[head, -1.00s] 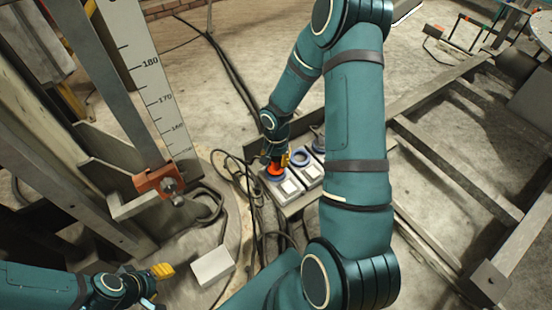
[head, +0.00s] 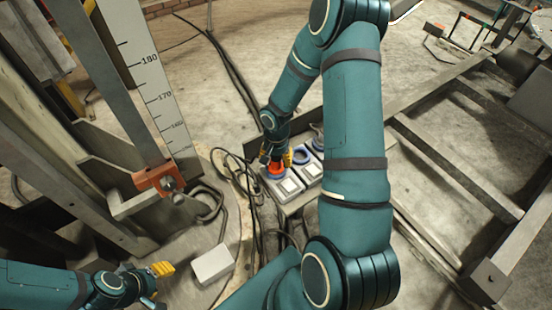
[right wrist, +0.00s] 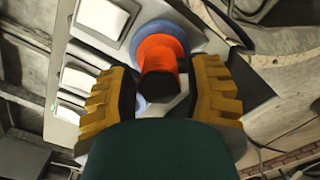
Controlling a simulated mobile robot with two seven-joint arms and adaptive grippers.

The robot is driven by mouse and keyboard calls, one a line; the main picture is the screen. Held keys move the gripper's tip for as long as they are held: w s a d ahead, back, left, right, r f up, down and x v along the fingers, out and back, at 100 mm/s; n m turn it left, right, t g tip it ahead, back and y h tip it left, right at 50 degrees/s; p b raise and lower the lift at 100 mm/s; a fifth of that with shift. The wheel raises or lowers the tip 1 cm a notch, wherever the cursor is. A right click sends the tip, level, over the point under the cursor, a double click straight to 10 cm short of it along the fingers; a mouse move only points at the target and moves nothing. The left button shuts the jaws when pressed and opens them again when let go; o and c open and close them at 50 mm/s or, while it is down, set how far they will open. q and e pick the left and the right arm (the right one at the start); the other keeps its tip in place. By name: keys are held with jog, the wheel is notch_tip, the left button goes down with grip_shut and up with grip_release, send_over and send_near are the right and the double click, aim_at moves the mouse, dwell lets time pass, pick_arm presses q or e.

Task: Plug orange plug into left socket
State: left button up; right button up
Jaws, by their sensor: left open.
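My right gripper (right wrist: 162,75) is open around the plug, one yellow finger on each side with narrow gaps between. In the head view this gripper (head: 277,157) is partly hidden by its own arm. My left gripper (head: 158,284) is open and empty at the lower left, far from the sockets.
The middle socket's blue ring (head: 302,157) is empty beside the plug; another socket is partly behind my right arm. Black cables (head: 248,190) lie left of the sockets. A white box (head: 212,264) lies on the floor. A metal frame (head: 455,165) stands right.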

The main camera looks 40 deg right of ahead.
dwell(0.3)
notch_tip(320, 180, up, 12)
dwell(0.5)
jog(key=shift+w+d, duration=0.1)
jog(key=shift+d, duration=0.05)
jog(key=s+a+f+n+y, duration=0.1)
jog(key=s+a+f+n, duration=0.1)
jog(key=a+f, duration=0.3)
jog(key=s+a+f+n+t+y, duration=0.1)
jog(key=s+a+f+n, duration=0.2)
jog(key=a, duration=0.9)
jog(key=s+a+f+n+t+y, duration=0.1)
jog(key=a+f+n, duration=0.3)
jog(key=a, duration=0.5)
notch_tip(320, 180, down, 3)
jog(key=shift+s+a+r, duration=0.15)
jog(key=shift+s+r, duration=0.05)
jog(key=shift+s, duration=0.6)
jog(key=shift+y, duration=0.3)
